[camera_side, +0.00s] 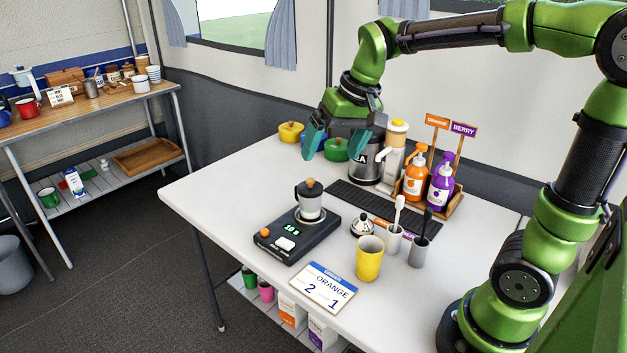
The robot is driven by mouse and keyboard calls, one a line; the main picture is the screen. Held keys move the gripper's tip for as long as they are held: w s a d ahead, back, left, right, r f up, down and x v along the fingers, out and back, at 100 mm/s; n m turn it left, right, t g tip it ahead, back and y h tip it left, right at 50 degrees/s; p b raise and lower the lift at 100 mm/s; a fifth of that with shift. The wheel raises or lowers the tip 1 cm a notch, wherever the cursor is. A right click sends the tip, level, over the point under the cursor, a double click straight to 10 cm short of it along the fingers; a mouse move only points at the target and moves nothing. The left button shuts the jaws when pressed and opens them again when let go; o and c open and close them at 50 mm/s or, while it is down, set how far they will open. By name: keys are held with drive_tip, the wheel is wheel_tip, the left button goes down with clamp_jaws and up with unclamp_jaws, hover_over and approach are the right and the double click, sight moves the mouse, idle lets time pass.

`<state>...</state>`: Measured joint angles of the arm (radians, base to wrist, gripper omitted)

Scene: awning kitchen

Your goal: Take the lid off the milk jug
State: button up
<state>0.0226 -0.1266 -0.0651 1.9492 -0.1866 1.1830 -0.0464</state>
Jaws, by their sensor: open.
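A small steel jug (310,205) with a dark handle stands upright on a black scale (285,242) in the middle of the table. A dark lid with a brown round knob (309,184) appears to sit on its top. My gripper (338,148) has teal fingers spread apart and nothing visible between them. It hangs over the back of the table, above and behind the jug and clear of it. A separate silver dome-shaped piece with a dark knob (362,226) lies on the table right of the scale.
A yellow cup (369,259), grey holders with utensils (419,252) and an order card (322,288) are near the front. Pump bottles (416,176) stand in a wooden rack at right. A silver canister (368,162) and coloured pots (291,132) are near my gripper. The table's left is clear.

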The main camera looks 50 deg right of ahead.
drive_tip(key=w+d+m+g+h, duration=0.1)
drive_tip(key=w+d+g, duration=0.3)
drive_tip(key=w, duration=0.7)
drive_tip(key=m, duration=0.1)
hover_over(310, 179)
drive_tip(key=f, duration=0.8)
drive_tip(key=shift+w+a+f, duration=0.15)
drive_tip(key=shift+w+f, duration=0.1)
drive_tip(key=shift+f, duration=0.1)
drive_tip(key=shift+s+d+f, duration=0.1)
drive_tip(key=shift+f, duration=1.25)
drive_tip(key=shift+s+d+f, duration=0.1)
drive_tip(key=shift+f, duration=1.2)
drive_tip(key=c, duration=1.1)
drive_tip(key=shift+r, duration=0.2)
